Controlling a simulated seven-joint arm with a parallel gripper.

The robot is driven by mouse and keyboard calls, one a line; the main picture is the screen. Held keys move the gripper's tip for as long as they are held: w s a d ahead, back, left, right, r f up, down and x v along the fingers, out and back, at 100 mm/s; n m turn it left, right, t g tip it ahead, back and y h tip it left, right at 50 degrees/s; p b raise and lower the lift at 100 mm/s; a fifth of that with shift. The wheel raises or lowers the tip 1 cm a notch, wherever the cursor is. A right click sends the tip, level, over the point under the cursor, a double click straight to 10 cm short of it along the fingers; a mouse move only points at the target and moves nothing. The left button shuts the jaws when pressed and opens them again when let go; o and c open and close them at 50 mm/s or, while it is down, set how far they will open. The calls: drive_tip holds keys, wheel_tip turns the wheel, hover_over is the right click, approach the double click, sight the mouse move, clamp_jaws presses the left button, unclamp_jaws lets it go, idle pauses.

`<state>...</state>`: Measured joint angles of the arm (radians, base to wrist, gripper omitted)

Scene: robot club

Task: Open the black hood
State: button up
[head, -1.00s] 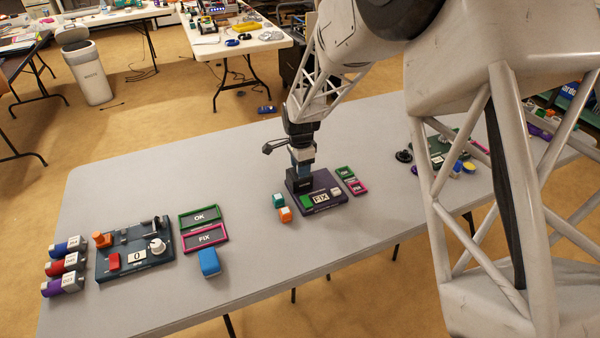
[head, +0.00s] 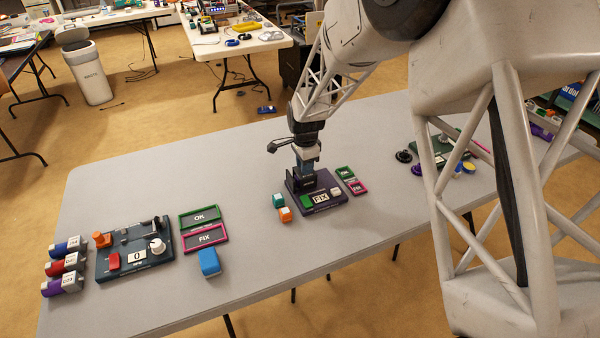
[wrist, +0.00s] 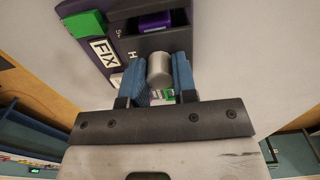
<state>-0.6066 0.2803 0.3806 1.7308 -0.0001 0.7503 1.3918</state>
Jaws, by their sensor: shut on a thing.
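The purple-based device (head: 320,207) stands mid-table with a green block, a FIX plate and a white block on its front. The black hood (head: 293,181) is at its back left, partly hidden by my gripper (head: 305,168); it looks tilted up. In the wrist view, my gripper (wrist: 160,66) has its blue fingers closed on both sides of a grey cylindrical knob (wrist: 160,69), which seems to belong to the hood. A dark recess with a purple piece (wrist: 155,21) shows beyond the knob. How far the hood stands open is hard to tell.
An orange-and-white block (head: 285,214) and a teal one (head: 278,200) lie left of the device. OK and FIX frames (head: 357,187) lie to its right. Another device (head: 135,250) stands far left.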

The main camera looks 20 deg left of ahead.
drive_tip(key=shift+w+d, duration=1.75)
drive_tip(key=shift+w, duration=0.1)
drive_tip(key=o, duration=0.5)
drive_tip(key=shift+r, duration=0.1)
drive_tip(key=shift+r, duration=2.9)
drive_tip(key=shift+d, duration=0.1)
